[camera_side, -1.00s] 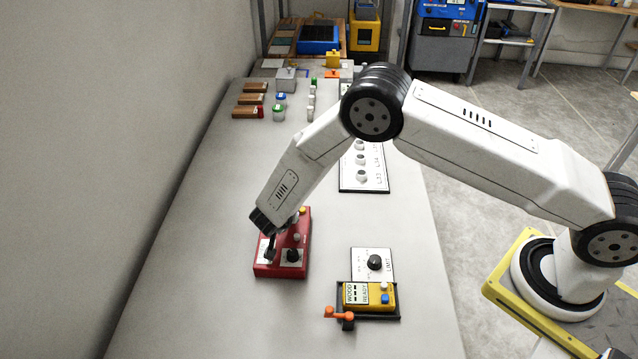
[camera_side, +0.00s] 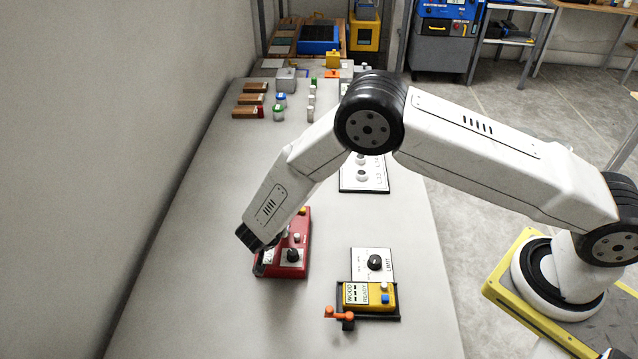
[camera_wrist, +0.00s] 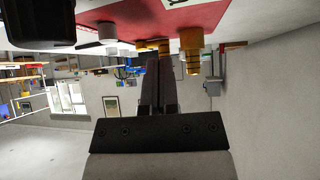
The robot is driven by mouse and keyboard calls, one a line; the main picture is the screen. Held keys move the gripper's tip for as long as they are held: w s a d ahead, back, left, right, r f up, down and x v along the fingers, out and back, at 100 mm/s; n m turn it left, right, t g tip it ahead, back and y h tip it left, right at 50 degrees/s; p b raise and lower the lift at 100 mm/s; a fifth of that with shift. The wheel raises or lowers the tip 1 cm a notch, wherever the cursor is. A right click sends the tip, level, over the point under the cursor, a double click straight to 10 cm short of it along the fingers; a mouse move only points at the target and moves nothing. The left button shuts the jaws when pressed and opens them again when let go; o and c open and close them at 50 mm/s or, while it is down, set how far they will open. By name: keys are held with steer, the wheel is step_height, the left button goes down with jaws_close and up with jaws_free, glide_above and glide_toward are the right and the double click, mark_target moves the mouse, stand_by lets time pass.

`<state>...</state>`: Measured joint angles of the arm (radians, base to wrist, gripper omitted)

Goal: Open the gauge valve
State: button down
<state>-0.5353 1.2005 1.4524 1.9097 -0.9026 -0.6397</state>
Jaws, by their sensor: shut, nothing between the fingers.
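I cannot tell which part is the gauge valve. My gripper (camera_side: 259,268) is at the box's left front edge, tilted, its fingers partly hidden. In the wrist view the red box (camera_wrist: 205,15) fills the top. There my gripper (camera_wrist: 160,62) is shut and empty, its tips close to brass-coloured fittings (camera_wrist: 192,48); contact is unclear. The black knob (camera_wrist: 38,20) is at upper left.
A yellow meter (camera_side: 370,296) in a black tray with an orange handle (camera_side: 338,313) stands to the right, below a LIMIT knob panel (camera_side: 372,264). A white panel with sockets (camera_side: 364,178) lies behind. Wooden blocks and small bottles stand at the far end. The left table surface is clear.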

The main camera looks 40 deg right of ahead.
steer(key=w+v, duration=0.1)
steer(key=v, duration=0.8)
steer(key=shift+w+a, duration=0.2)
steer(key=shift+a, duration=0.2)
steer(key=shift+r, duration=0.1)
steer(key=w+d+r+n+t+y, duration=0.4)
steer(key=d+r+n+y, duration=0.3)
steer(key=r, duration=0.5)
steer(key=s+d+n+g, duration=0.1)
steer(key=s+d+g, duration=0.1)
steer(key=s+d, duration=0.2)
steer(key=s+d+n+g, duration=0.1)
steer(key=s+d, duration=0.4)
steer(key=s, duration=0.6)
steer(key=s+d+r+n+g, duration=0.1)
steer(key=s+d+g, duration=0.3)
steer(key=s, duration=0.4)
steer(key=shift+d+n+y, duration=0.3)
steer(key=shift+n+y, duration=0.1)
steer(key=shift+n, duration=0.1)
